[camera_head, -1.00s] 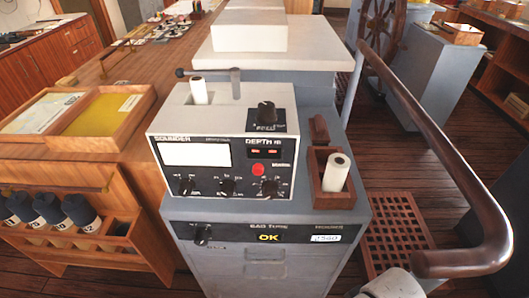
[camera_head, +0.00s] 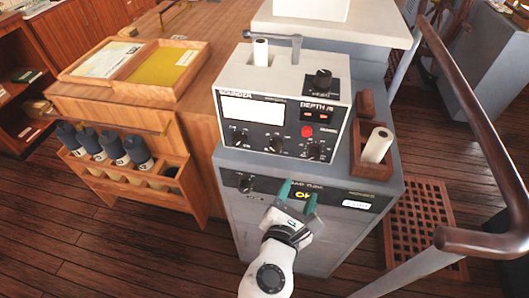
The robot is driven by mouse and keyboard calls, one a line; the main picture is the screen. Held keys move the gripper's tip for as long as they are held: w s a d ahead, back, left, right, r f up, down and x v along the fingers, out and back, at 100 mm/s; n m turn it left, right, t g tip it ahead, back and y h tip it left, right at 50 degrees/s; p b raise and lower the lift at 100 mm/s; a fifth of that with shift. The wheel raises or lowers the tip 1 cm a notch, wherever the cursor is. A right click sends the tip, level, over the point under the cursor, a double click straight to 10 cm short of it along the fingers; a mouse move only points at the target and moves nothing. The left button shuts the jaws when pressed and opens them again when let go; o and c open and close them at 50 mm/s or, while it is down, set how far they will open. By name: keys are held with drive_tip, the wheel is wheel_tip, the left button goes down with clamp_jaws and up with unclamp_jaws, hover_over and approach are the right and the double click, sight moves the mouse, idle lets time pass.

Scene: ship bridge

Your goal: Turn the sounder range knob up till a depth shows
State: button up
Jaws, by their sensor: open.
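The sounder (camera_head: 270,148) is a pale box with a black front panel on a grey cabinet. Its front has a white screen (camera_head: 253,110), a red button (camera_head: 307,131) and three black knobs: a left knob (camera_head: 239,137), a middle knob (camera_head: 276,143) and a right knob (camera_head: 313,151). Their labels are too small to read, so I cannot tell which is the range knob. The depth display (camera_head: 319,116) shows small red marks, no readable number. A larger knob (camera_head: 323,79) stands on top. My gripper (camera_head: 298,190) is open and empty, in front of the cabinet, below the sounder's knobs.
A brown handrail (camera_head: 487,150) curves along the right. A wooden rack with dark bottles (camera_head: 113,147) stands left.

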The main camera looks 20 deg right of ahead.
sight(274, 151)
drive_tip(key=w+a+r+n+t, duration=0.2)
drive_tip(key=a+r+n+t, duration=0.2)
drive_tip(key=a+n, duration=0.25)
drive_tip(key=shift+m, duration=0.45)
drive_tip(key=p+x, duration=0.2)
drive_tip(key=x, duration=0.7)
drive_tip(key=shift+w+f, duration=0.1)
drive_tip(key=shift+w, duration=0.35)
drive_tip(key=c, duration=1.1)
drive_tip(key=shift+o, duration=0.2)
